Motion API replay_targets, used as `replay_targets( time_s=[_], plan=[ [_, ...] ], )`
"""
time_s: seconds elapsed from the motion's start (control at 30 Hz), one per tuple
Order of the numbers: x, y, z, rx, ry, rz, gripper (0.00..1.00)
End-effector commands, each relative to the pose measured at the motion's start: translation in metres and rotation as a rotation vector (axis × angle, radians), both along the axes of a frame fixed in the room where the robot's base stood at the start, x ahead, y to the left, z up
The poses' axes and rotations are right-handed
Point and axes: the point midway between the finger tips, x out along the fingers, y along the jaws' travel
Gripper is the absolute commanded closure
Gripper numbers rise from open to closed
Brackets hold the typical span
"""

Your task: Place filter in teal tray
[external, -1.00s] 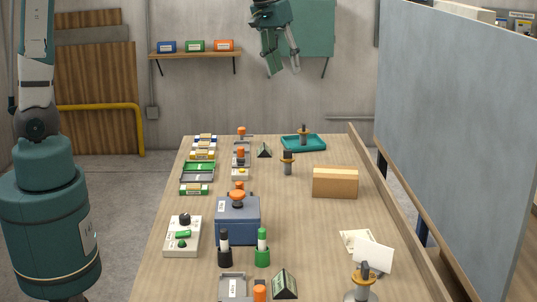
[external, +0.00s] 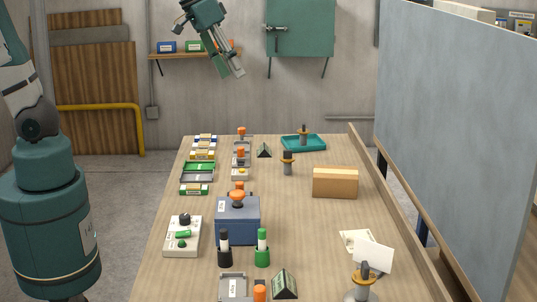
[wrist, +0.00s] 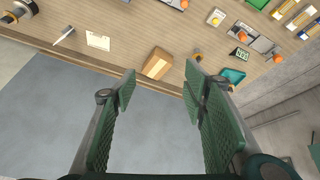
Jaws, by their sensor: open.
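The teal tray (external: 318,146) lies at the far end of the table; part of it shows in the wrist view (wrist: 233,76). A dark upright piece with an orange-tan collar (external: 303,133) appears to stand in it. A similar piece (external: 287,164) stands on the table just in front of the tray, and another (external: 363,280) stands on a round base at the near right. I cannot tell for sure which piece is the filter. My gripper (external: 229,72) is high above the far end of the table, open and empty; its parted green fingers show in the wrist view (wrist: 160,84).
A cardboard box (external: 335,183) stands right of centre, with white papers (external: 374,256) nearer. A blue box with an orange knob (external: 237,222) and several small packs and devices line the left side. A raised rail and a tall grey panel (external: 455,130) bound the right. The table's middle is fairly clear.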

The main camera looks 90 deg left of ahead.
Motion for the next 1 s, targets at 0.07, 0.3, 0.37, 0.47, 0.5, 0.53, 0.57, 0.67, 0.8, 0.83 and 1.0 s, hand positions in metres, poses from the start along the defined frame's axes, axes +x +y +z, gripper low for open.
replay_targets(
  time_s=[0.07,0.3,0.37,0.47,0.5,0.53,0.57,0.67,0.8,0.83,1.0],
  plan=[
    [-0.015,-0.012,-0.003,0.010,-0.012,-0.033,0.56],
    [-0.055,-0.040,-0.013,0.044,-0.054,-0.129,0.56],
    [-0.065,-0.046,-0.016,0.052,-0.064,-0.153,0.56],
    [-0.081,-0.057,-0.023,0.066,-0.083,-0.192,0.56],
    [-0.087,-0.061,-0.025,0.072,-0.090,-0.207,0.56],
    [-0.092,-0.064,-0.028,0.076,-0.095,-0.220,0.56],
    [-0.097,-0.067,-0.030,0.080,-0.100,-0.232,0.56],
    [-0.112,-0.075,-0.038,0.094,-0.117,-0.270,0.56],
    [-0.128,-0.085,-0.048,0.111,-0.140,-0.316,0.56],
    [-0.131,-0.087,-0.050,0.114,-0.143,-0.324,0.56],
    [-0.142,-0.092,-0.057,0.125,-0.156,-0.352,0.56]
  ],
)
